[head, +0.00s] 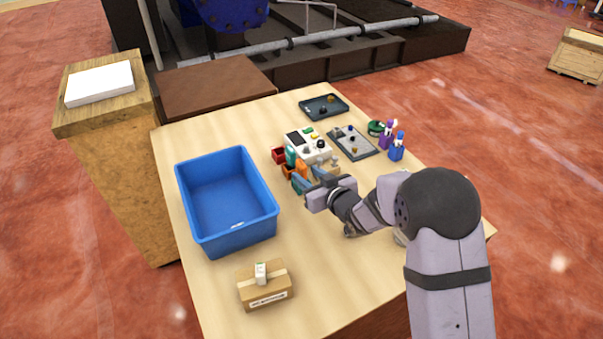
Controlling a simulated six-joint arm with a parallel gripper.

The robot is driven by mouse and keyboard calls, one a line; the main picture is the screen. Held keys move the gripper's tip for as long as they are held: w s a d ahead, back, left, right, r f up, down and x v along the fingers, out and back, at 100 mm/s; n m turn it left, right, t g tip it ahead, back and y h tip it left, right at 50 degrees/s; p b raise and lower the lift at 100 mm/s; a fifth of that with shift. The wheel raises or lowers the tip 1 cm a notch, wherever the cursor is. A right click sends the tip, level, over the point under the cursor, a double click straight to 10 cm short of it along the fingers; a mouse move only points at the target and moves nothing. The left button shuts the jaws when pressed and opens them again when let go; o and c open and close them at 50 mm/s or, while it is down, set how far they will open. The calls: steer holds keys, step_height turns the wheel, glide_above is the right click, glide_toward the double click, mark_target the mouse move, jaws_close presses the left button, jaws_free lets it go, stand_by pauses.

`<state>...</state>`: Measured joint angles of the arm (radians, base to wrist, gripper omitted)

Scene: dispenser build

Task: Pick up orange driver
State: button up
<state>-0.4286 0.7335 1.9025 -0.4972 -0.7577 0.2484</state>
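My gripper (308,178) is over the middle of the table, at the near edge of a group of small parts. Its two blue-tipped fingers look spread apart, with nothing clearly held between them. An orange item (289,171) lies just beyond and left of the fingertips, beside a teal upright piece (291,154). The fingers partly hide this spot, and the item is too small to tell whether it is the orange driver or an orange bin. I cannot tell whether the fingers touch it.
A blue tub (213,240) stands left on the table (330,290), with a cardboard box (265,290) in front. A white control box (308,147), a red bin (279,155), a grey tray (366,151), a dark tray (313,112) and small bottles (396,152) stand further back.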

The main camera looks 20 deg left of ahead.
mark_target(305, 173)
steer(key=shift+p+x, duration=1.3)
steer(key=shift+x, duration=1.15)
steer(key=shift+w, duration=0.1)
steer(key=shift+r, duration=0.1)
jaws_close()
